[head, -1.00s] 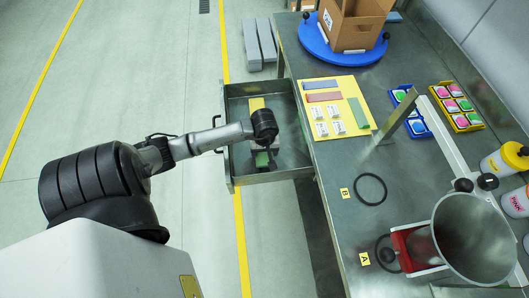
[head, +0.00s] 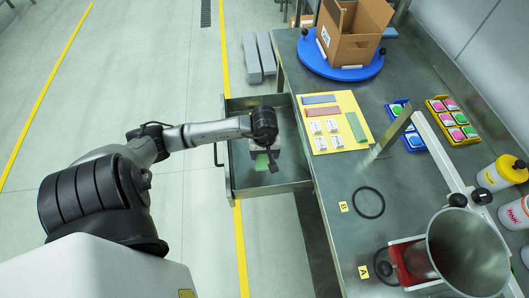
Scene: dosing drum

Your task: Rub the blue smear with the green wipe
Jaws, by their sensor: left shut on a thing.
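The green wipe (head: 262,162) shows inside the open metal drawer (head: 238,180), below my left wrist. My left gripper (head: 270,159) points down into the drawer and is shut on the wipe; the wrist hides part of the grip. I cannot tell whether the wipe touches the drawer floor. I do not make out a blue smear in this view. My right gripper is not in view.
Right of the drawer is a steel bench (head: 335,185) with a yellow board (head: 347,98) bearing coloured strips and white blocks. A metal drum (head: 465,255), black rings, a cardboard box (head: 352,30) on a blue turntable (head: 312,54), trays and bottles stand there.

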